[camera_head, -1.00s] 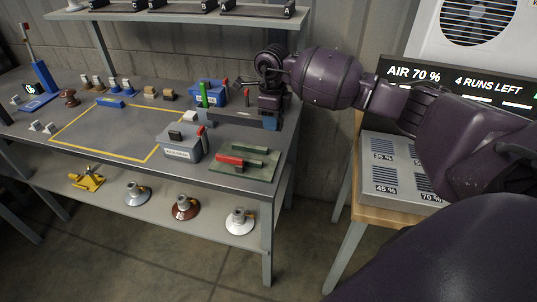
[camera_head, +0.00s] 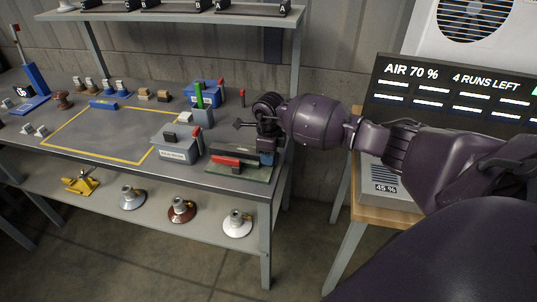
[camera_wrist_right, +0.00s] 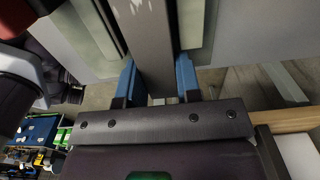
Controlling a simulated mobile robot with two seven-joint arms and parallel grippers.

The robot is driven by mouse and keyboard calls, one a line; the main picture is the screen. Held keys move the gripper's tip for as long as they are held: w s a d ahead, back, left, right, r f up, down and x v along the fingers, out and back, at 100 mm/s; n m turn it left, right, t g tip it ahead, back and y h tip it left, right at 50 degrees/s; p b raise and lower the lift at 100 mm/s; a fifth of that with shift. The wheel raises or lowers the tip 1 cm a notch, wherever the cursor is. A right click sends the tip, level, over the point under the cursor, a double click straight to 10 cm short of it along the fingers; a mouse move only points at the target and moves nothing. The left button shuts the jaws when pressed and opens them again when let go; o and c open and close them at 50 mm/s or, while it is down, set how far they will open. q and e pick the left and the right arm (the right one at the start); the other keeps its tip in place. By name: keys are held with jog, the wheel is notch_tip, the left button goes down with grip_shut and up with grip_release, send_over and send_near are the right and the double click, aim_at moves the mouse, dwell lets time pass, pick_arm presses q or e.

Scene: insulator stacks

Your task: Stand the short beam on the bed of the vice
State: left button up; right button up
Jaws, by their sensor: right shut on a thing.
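My right gripper (camera_head: 266,158) is shut on a dark grey beam (camera_head: 232,150), low over the near right corner of the workbench. The beam lies roughly level and points left from the gripper, over the vice. In the right wrist view the grey beam (camera_wrist_right: 152,45) sits between the two blue fingertips (camera_wrist_right: 157,78). The vice has a green bed (camera_head: 237,174) and a red part (camera_head: 226,161) along it. Pale green strips (camera_wrist_right: 195,30) show beside the beam in the wrist view. I cannot tell whether the beam touches the bed. My left gripper is not in view.
A grey labelled box (camera_head: 176,151) stands just left of the vice. A yellow-outlined area (camera_head: 100,132) is mostly clear. Insulators (camera_head: 237,224) stand on the lower shelf.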

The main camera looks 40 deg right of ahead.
jog(key=shift+r, duration=0.1)
jog(key=o, duration=1)
